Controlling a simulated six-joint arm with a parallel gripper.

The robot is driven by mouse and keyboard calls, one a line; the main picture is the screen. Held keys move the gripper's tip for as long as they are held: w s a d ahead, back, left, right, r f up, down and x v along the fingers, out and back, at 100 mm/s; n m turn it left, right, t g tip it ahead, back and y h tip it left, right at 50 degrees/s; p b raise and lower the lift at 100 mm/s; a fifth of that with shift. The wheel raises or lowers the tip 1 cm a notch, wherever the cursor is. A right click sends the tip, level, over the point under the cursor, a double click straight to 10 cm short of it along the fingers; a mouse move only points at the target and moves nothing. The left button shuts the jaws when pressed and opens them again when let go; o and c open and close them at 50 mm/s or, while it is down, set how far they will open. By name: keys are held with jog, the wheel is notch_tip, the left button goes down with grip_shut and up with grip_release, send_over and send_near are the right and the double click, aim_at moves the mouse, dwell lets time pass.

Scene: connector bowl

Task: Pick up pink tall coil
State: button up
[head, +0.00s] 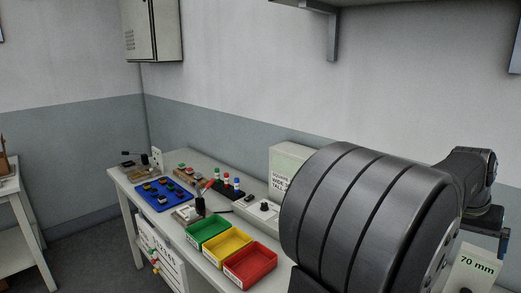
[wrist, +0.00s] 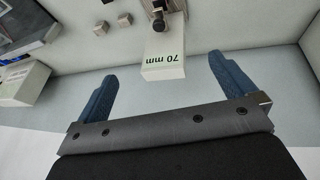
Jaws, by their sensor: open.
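I cannot make out a pink tall coil in either view. My gripper (wrist: 161,70) shows in the wrist view with its two blue fingers spread wide apart. No object is held between them. The end of a white block marked 70 mm (wrist: 163,66) lies in line with the gap between the fingertips. In the head view my large dark arm link covers the right side and may hide part of the table.
In the head view, green (head: 208,229), yellow (head: 228,243) and red (head: 250,265) bins line the table's front edge. A blue tray (head: 150,203) with several small parts lies behind them at left. A pale labelled box (head: 287,160) stands at the back.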

jog(key=shift+c, duration=0.4)
jog(key=c, duration=0.9)
jog(key=s+d+f+t+y, duration=0.15)
jog(key=s+f, duration=0.25)
jog(key=f, duration=0.6)
jog(key=shift+t, duration=0.25)
jog(key=shift+d+x, duration=0.15)
jog(key=shift+x, duration=2.65)
jog(key=shift+d+x, duration=0.15)
jog(key=shift+x, duration=2.6)
jog(key=shift+d+x, duration=0.2)
jog(key=shift+x, duration=2.6)
